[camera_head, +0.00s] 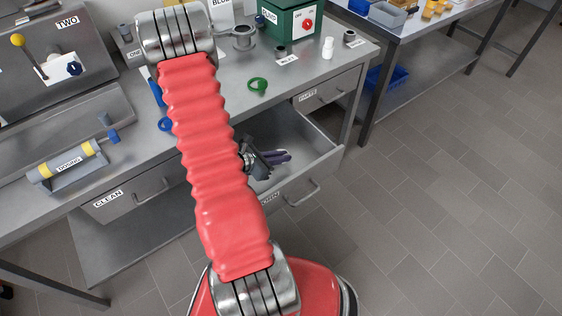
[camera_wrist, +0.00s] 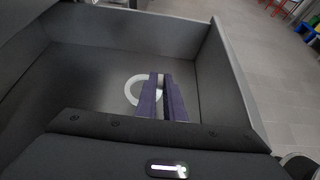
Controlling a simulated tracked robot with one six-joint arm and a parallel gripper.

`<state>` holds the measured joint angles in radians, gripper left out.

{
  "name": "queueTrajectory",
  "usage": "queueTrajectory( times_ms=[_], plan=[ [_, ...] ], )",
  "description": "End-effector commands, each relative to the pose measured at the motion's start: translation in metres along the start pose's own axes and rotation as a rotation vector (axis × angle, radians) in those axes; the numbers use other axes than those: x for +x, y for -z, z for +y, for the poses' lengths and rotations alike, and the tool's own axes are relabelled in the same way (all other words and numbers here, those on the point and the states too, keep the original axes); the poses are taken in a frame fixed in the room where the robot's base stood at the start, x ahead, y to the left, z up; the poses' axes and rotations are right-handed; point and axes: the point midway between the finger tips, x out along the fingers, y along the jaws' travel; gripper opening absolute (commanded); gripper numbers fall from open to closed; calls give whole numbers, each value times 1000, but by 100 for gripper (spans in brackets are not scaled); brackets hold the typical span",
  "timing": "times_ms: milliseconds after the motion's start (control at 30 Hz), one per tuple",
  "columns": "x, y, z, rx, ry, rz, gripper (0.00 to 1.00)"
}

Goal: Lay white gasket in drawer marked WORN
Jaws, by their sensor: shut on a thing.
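The open drawer (camera_head: 326,171) stands pulled out under the bench; its front label is partly covered by my arm and reads as "...ORN". My gripper (camera_head: 282,156) is inside the drawer's opening in the head view. In the wrist view my gripper (camera_wrist: 160,85) has its purple fingers close together, shut on the white gasket (camera_wrist: 130,91), a flat ring at the fingertips. The ring is over the drawer's grey floor, with the drawer wall (camera_wrist: 232,85) to the right. I cannot tell whether the ring touches the floor. The gasket is not visible in the head view.
The drawer marked CLEAN (camera_head: 135,196) is shut at left, and another labelled drawer (camera_head: 328,91) is shut at right. No other item shows in the open drawer.

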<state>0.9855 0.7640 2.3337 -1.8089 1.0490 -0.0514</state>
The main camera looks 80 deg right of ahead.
Motion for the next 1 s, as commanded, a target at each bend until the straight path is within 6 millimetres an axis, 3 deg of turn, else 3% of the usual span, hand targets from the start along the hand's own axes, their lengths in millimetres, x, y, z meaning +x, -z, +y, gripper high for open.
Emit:
queueTrajectory(
  times_ms=[233, 1000],
  plan=[
    [11, 20, 0, -2, 0, 1, 0],
    [16, 29, 0, -1, -1, 0, 0]
  ],
)
